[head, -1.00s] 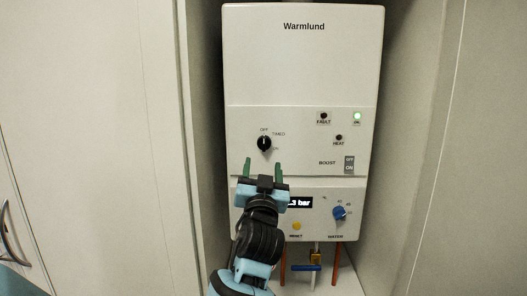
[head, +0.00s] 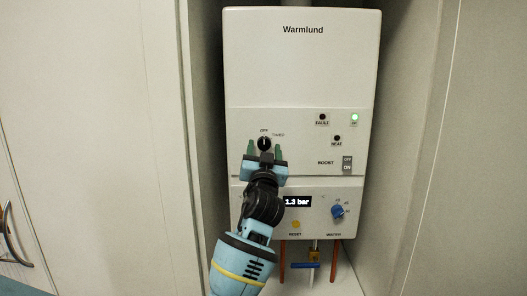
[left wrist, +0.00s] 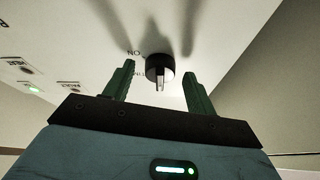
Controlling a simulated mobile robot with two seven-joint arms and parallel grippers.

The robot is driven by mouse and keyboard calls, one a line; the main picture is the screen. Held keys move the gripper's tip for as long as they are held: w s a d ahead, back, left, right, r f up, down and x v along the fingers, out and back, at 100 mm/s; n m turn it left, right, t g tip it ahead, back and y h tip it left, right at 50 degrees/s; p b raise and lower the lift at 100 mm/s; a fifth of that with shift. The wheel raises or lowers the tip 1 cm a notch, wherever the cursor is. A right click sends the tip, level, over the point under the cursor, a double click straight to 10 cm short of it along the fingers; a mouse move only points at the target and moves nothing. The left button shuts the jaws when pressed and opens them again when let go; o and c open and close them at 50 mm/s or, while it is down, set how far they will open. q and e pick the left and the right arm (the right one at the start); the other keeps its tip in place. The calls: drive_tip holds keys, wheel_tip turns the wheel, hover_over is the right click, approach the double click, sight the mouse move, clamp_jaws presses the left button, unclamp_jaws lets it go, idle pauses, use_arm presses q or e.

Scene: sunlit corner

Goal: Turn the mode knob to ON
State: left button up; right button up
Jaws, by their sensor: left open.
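The mode knob (head: 264,143) is a small round black knob on the white Warmlund boiler (head: 302,70). Its pale mark points up, at the OFF label. TIMED is printed to its upper right; the ON label is hidden behind my gripper in the head view. My left gripper (head: 264,149) is open just in front of the knob, one green finger on each side. In the left wrist view the knob (left wrist: 160,68) sits between the fingertips (left wrist: 159,72), with a gap on both sides. My right gripper is not in view.
The boiler also carries a BOOST switch (head: 347,166), a blue water knob (head: 338,211), a yellow reset button (head: 296,224) and a 1.3 bar display (head: 297,202). A green lamp (head: 354,118) is lit. Cabinet walls stand close on both sides; pipes run below.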

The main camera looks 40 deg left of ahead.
use_arm(q)
drive_tip(key=c, duration=1)
